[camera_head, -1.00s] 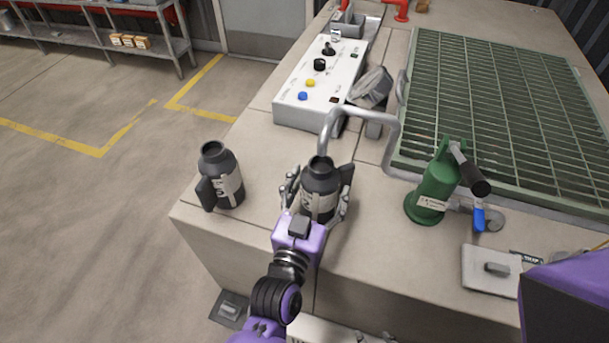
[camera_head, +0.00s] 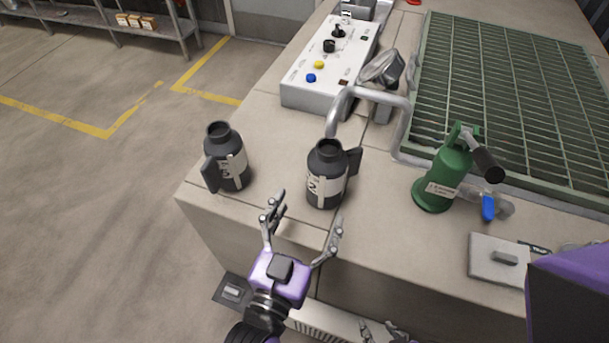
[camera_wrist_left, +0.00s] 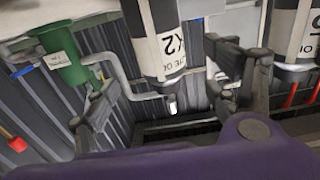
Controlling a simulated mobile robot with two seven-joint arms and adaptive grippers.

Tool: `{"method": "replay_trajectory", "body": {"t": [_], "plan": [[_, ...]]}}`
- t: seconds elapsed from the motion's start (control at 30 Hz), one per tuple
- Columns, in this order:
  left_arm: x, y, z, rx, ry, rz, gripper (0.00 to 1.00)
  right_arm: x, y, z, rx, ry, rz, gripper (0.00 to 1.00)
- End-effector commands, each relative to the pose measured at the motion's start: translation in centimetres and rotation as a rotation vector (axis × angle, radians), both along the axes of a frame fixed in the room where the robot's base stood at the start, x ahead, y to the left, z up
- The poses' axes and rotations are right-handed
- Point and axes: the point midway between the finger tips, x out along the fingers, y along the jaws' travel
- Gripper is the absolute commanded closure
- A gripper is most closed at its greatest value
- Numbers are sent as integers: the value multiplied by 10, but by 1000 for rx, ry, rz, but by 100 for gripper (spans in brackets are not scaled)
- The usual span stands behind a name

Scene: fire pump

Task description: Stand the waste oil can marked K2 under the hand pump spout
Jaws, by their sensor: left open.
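The can marked K2 (camera_head: 326,184) is dark with a pale label and stands upright on the bench. The spout (camera_head: 334,128) of the grey bent pipe ends just above and behind its mouth in the head view. In the left wrist view, the K2 can (camera_wrist_left: 156,42) appears upside down, with the spout tip (camera_wrist_left: 172,107) close to its mouth. The green hand pump (camera_head: 446,178) stands to the right. My left gripper (camera_head: 305,212) is open and empty, in front of the can and apart from it. Grey finger-like parts, likely my right gripper (camera_head: 382,332), show at the bottom edge.
A second dark can (camera_head: 228,160) stands to the left, near the bench's edge. A white control box (camera_head: 330,68) stands behind. A green grating (camera_head: 500,100) covers the back right. A grey plate with a handle (camera_head: 497,262) lies at the front right.

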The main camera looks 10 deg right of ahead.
Motion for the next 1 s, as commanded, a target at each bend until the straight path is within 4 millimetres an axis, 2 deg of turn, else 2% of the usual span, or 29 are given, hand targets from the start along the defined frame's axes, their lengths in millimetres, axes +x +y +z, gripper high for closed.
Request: {"method": "replay_trajectory", "body": {"t": [0.1, 0.37, 0.47, 0.57, 0.67, 0.8, 0.9, 1.0], "plan": [[-8, 5, 0, 0, 0, -1, 20, -1, 0, -1, -1, 2, -1, 60], [-10, 7, 1, -1, 0, 0, 20, -2, -1, -1, -1, 3, -2, 60], [-11, 13, -9, 8, 24, 13, 20, -2, -1, -1, -1, 3, -2, 60], [-15, 37, -41, 38, 104, 60, 20, -2, -1, -1, -1, 2, -2, 60], [-31, 79, -95, 89, 246, 141, 20, -2, -1, 0, -1, 2, -2, 60], [-78, 155, -173, 168, 475, 281, 20, -1, -1, 0, -1, 1, -2, 60], [-120, 205, -215, 220, 619, 374, 20, -1, -1, 0, -1, 0, -2, 60], [-160, 245, -243, 259, 729, 449, 20, -1, -1, 0, 0, -1, -1, 60]]}}
